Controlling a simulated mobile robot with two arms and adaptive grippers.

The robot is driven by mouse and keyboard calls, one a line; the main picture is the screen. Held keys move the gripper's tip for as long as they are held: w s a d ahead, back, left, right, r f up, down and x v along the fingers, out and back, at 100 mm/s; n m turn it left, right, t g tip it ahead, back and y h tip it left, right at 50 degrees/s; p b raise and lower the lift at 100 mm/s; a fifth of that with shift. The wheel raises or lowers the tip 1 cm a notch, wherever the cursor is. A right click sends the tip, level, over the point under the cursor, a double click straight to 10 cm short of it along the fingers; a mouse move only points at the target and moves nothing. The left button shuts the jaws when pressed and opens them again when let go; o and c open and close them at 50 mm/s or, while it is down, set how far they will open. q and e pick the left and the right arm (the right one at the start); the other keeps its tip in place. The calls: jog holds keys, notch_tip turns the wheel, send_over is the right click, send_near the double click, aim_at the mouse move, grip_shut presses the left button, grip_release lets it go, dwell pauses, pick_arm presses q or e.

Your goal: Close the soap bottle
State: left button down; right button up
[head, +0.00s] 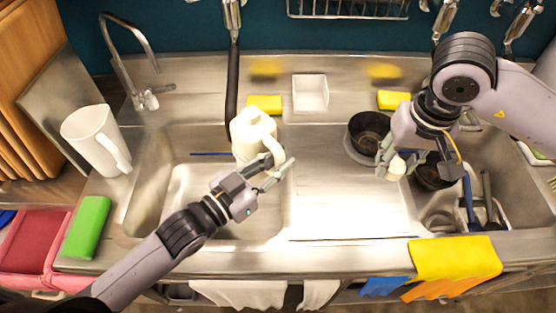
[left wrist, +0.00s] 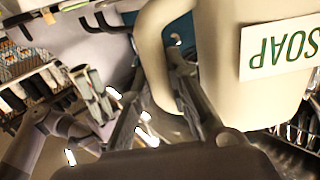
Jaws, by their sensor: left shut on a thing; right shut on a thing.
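The cream soap bottle (head: 246,142) stands over the left sink basin in the head view. Its label reads SOAP, and its body and handle fill the right of the left wrist view (left wrist: 226,65). My left gripper (head: 277,169) is shut on the bottle's handle, at the bottle's lower right. My right gripper (head: 396,160) is shut on a small cream cap (head: 397,168), held over the counter right of the bottle, well apart from it. The bottle's neck (head: 252,114) points up; its opening is too small to make out.
A dark pot (head: 369,129) stands on the counter behind my right gripper. A white pitcher (head: 91,141) and a green sponge (head: 87,226) are at left. Yellow cloth (head: 452,259) hangs over the front edge. The drainboard (head: 345,210) between the grippers is clear.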

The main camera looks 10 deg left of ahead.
jog(key=w+a+r+n, duration=0.1)
jog(key=w+a+r, duration=0.2)
jog(key=a, duration=0.4)
jog(key=w+a+r+n, duration=0.1)
jog(key=w+a+r, duration=0.2)
jog(key=a, duration=0.5)
notch_tip(320, 180, up, 6)
send_over(251, 111)
jog(key=shift+s+a+f+n, duration=0.1)
jog(key=shift+s+f+n, duration=0.05)
jog(key=shift+n, duration=0.25)
jog(key=shift+f, duration=2)
jog(key=shift+f, duration=0.85)
